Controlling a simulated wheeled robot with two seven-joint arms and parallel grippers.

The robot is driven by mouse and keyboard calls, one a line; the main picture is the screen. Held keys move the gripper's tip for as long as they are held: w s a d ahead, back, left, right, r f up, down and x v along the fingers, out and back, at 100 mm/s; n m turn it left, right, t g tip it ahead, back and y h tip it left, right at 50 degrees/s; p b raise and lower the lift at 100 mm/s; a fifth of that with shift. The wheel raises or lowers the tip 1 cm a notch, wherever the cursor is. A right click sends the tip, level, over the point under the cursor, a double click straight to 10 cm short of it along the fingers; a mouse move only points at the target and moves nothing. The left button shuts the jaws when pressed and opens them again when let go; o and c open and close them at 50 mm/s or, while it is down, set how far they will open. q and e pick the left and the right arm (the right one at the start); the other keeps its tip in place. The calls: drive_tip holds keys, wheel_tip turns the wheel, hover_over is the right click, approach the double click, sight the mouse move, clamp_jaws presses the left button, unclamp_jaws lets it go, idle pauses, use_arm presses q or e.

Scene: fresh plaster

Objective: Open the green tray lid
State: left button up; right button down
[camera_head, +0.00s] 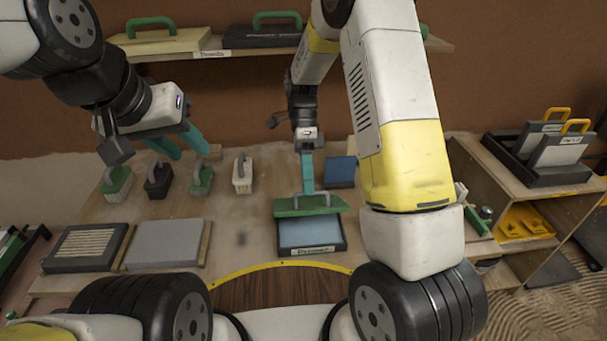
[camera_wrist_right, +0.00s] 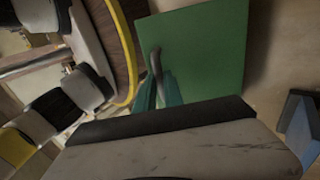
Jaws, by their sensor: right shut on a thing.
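The green lid (camera_head: 308,206) is at the back edge of a dark tray (camera_head: 344,244) with a label on its front. The tray's blue-grey inside shows in front of the lid. My right gripper (camera_head: 307,188) reaches down to the lid from behind. In the right wrist view, the lid (camera_wrist_right: 210,45) is a flat green panel with a grey handle (camera_wrist_right: 156,62), and the teal fingers (camera_wrist_right: 158,92) are shut on this handle. Their tips are partly hidden. My left gripper (camera_head: 184,146) is open and empty above the back left of the table.
Several hand tools with handles (camera_head: 242,172) stand in a row at the table's back left. Two flat trays (camera_head: 165,243) lie at front left. A blue pad (camera_head: 340,171) lies behind the lid. A shelf (camera_head: 210,46) with handled boxes spans the back wall; a wooden rack (camera_head: 505,185) stands right.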

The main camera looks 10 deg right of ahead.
drive_tip(key=shift+w+r, duration=0.1)
drive_tip(key=shift+w, duration=0.3)
drive_tip(key=c, duration=1.5)
unclamp_jaws()
drive_tip(key=shift+w, duration=0.1)
drive_tip(key=shift+o, duration=0.2)
drive_tip(key=v, duration=0.7)
drive_tip(key=shift+w+r, duration=0.2)
drive_tip(key=shift+r, duration=0.1)
drive_tip(key=shift+r, duration=0.1)
